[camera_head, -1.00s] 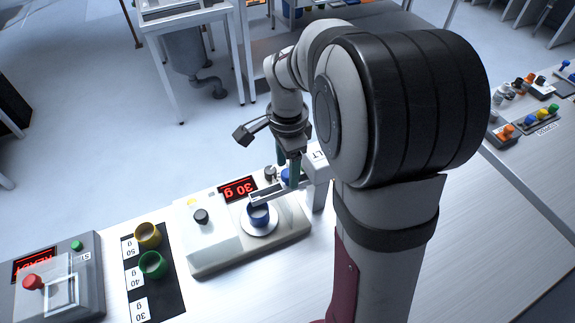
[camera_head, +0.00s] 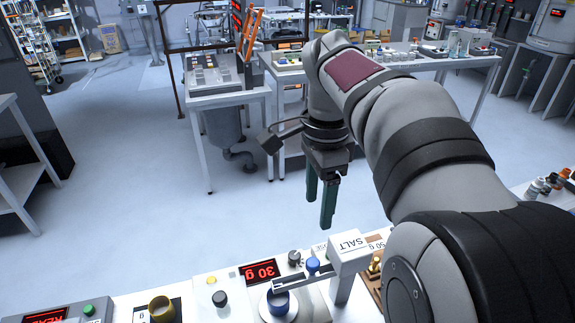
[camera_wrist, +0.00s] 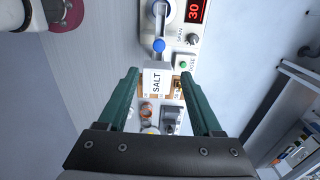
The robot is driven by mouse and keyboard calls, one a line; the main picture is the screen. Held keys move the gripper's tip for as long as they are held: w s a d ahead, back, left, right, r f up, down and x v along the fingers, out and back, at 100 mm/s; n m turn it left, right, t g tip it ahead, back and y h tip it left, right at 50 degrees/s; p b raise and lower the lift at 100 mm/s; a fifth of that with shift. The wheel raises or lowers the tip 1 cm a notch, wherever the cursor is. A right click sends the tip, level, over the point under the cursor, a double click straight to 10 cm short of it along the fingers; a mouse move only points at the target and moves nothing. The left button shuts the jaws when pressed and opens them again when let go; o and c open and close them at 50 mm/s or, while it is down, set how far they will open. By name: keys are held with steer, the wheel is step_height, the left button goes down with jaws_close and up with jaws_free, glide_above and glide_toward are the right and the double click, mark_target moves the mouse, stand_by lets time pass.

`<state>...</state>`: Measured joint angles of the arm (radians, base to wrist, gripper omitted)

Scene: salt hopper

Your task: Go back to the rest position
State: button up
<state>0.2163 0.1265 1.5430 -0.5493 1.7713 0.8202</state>
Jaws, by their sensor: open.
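My gripper (camera_head: 321,202) has two green fingers pointing down and stands raised in the air beyond and above the salt hopper. Its fingers are apart with nothing between them, as the wrist view (camera_wrist: 163,95) also shows. The white salt hopper (camera_head: 349,246), labelled SALT, stands at the front with a blue knob (camera_head: 313,264). A blue cup (camera_head: 278,301) stands on the scale under its spout. The red display (camera_head: 261,271) reads 30 g.
A panel with a green button (camera_head: 89,310) is at the lower left. Benches with equipment stand farther back. The space around my gripper is clear.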

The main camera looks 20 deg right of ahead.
steer(key=shift+r, duration=0.15)
